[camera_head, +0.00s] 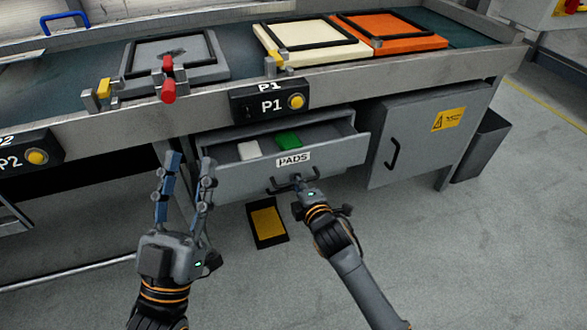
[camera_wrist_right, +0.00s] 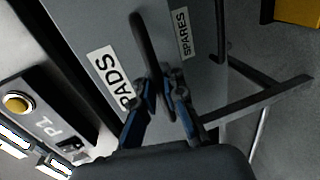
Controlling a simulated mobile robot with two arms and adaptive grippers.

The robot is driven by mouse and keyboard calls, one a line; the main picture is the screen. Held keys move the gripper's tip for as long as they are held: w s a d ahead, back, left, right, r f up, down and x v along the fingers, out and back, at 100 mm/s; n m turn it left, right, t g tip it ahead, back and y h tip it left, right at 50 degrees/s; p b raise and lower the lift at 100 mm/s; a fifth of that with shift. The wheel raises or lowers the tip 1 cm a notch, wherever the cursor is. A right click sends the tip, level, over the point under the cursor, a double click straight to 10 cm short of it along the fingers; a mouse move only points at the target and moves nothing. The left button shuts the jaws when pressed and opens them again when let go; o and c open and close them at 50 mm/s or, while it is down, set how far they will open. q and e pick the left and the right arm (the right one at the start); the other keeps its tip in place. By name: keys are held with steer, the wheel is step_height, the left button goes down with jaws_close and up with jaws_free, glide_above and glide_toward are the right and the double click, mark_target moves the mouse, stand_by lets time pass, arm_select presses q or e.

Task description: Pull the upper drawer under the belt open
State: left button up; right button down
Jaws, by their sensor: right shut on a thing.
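The upper drawer (camera_head: 331,157), labelled PADS, stands partly open under the belt (camera_head: 235,52). A white pad (camera_head: 248,150) and a green pad (camera_head: 288,140) lie inside it. My right gripper (camera_head: 299,189) is at the drawer's dark bar handle (camera_head: 272,187). In the right wrist view my right gripper (camera_wrist_right: 163,98) is shut on this handle (camera_wrist_right: 142,42), with a finger on each side. My left gripper (camera_head: 188,162) is raised in front of the drawer's left side, with its fingers apart and nothing between them.
A P1 box (camera_head: 270,101) with a yellow button sits above the drawer. Grey (camera_head: 172,55), cream (camera_head: 300,45) and orange (camera_head: 395,33) plates lie on the belt. A grey cabinet door (camera_head: 425,135) is right of the drawer. A yellow and black mat (camera_head: 267,222) lies on the floor.

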arm_select(q)
steer(key=w+a+f+g+y+p, duration=0.1)
steer(key=w+f+g+y+p, duration=0.25)
steer(key=f+g, duration=0.9)
steer(key=s+a+f+g+y+p, duration=0.2)
steer(key=s+f+g, duration=0.4)
steer(key=s+f, duration=0.7)
steer(key=shift+s+a+f+n+p, duration=0.35)
steer(key=shift+a+p, duration=0.25)
steer(key=shift+a, duration=0.5)
arm_select(e)
steer(key=f+v, duration=0.2)
steer(key=v, duration=1)
steer(key=shift+s+d+f, duration=0.15)
steer(key=shift+s+d, duration=0.1)
steer(key=shift+s, duration=0.35)
arm_select(q)
steer(key=shift+g+y, duration=0.25)
steer(key=shift+r, duration=0.1)
arm_select(e)
steer(key=c, duration=1.7)
jaws_free()
